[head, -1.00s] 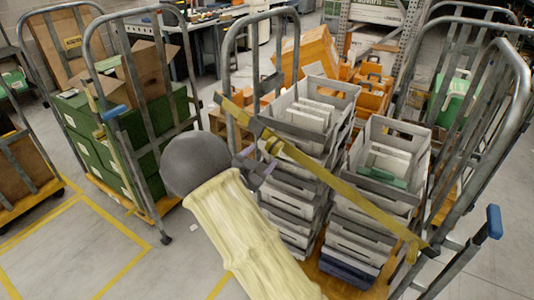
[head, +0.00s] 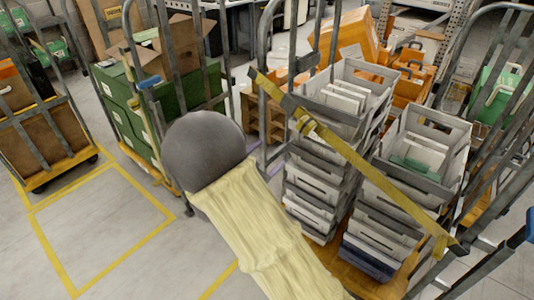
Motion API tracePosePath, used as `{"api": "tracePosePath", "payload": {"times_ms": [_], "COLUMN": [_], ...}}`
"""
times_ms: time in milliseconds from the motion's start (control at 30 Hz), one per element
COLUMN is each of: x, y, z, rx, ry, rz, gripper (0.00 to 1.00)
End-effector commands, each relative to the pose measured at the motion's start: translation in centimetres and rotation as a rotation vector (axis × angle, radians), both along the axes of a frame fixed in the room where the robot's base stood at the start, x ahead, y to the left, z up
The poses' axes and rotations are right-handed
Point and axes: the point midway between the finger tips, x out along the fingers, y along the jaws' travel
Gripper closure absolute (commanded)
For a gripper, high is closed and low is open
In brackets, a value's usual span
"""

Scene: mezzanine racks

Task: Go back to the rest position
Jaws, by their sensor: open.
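My arm, in a pale yellow sleeve with a dark grey rounded end, reaches up from the bottom middle of the head view. My gripper (head: 264,157) is mostly hidden behind that grey end. Only small purple finger parts show at its right, set apart from each other, with nothing seen between them. They appear in front of the left side of a roll cage (head: 268,95) loaded with stacked grey crates (head: 312,190). I cannot tell whether they touch the cage.
A yellow strap (head: 360,165) crosses the crate cage. A cage with green boxes (head: 118,95) and an open carton (head: 165,50) stands to the left. Another cage with brown boxes (head: 40,140) is at far left. Yellow-lined floor (head: 100,225) at lower left is clear.

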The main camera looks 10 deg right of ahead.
Motion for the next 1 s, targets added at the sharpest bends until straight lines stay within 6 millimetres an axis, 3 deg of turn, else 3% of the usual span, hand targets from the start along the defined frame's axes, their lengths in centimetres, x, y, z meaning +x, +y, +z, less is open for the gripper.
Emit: {"api": "tracePosePath", "payload": {"times_ms": [333, 500, 633, 833, 1000], "x": [1.0, 2.5, 2.4, -0.4, -5.2], "y": [-0.7, -1.7, -2.0, -2.3, -3.2], "z": [0.2, 0.3, 0.2, 0.4, 0.7], "rx": [0.045, 0.154, 0.232, 0.301, 0.312], "ry": [0.049, 0.197, 0.345, 0.589, 0.823], "rz": [0.052, 0.209, 0.362, 0.582, 0.738], "gripper": [0.33, 0.33, 0.33, 0.33, 0.33]}}
